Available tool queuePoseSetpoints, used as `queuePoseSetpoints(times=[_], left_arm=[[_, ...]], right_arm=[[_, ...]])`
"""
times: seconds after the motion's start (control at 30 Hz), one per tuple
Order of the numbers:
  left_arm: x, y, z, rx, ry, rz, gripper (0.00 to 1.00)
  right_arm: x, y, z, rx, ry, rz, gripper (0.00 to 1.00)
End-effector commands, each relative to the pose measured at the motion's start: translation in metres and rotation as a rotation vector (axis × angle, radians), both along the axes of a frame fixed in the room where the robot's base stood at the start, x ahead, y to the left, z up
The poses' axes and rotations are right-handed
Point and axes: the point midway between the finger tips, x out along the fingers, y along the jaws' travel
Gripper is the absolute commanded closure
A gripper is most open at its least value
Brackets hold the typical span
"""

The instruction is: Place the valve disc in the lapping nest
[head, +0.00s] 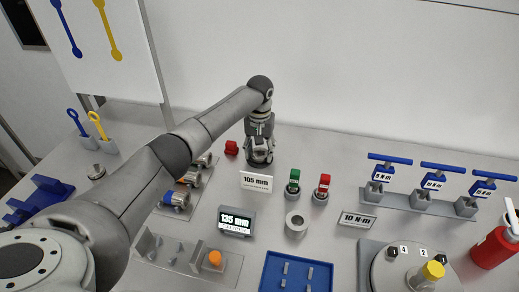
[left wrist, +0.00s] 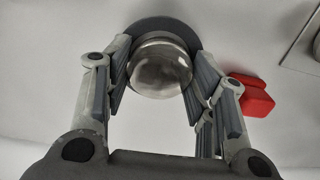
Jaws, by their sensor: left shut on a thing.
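My left gripper (head: 260,155) is at the back of the bench, pointing down behind the 105 mm sign. In the left wrist view its fingers (left wrist: 160,82) are closed around a shiny round metal piece (left wrist: 160,68), which looks like the valve disc. A dark round rim (left wrist: 165,24) shows around and beyond the metal piece; it looks like the lapping nest, and its base (head: 250,163) shows under the fingers in the head view. Whether the disc rests in it or is just above it, I cannot tell. My right gripper is not in view.
A red block (head: 231,147) stands close left of the gripper. The 105 mm sign (head: 256,181) is in front. Green (head: 293,182) and red (head: 322,187) pieces stand to the right. A grey ring (head: 296,224), a 135 mm display (head: 236,221) and a blue tray (head: 270,280) are nearer.

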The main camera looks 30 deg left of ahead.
Motion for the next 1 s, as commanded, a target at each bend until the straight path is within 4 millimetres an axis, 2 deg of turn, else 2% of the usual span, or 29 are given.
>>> queuePoseSetpoints(times=[0.83,0.87,1.0], left_arm=[[-0.001,0.0,-0.022,-0.001,0.003,0.001,0.89],[-0.002,0.0,-0.023,0.0,0.005,0.001,0.47],[-0.002,-0.001,-0.024,-0.001,0.007,0.001,0.29]], right_arm=[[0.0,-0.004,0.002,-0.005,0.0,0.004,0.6],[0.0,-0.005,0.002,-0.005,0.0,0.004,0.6],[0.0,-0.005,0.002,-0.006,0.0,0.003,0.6]])
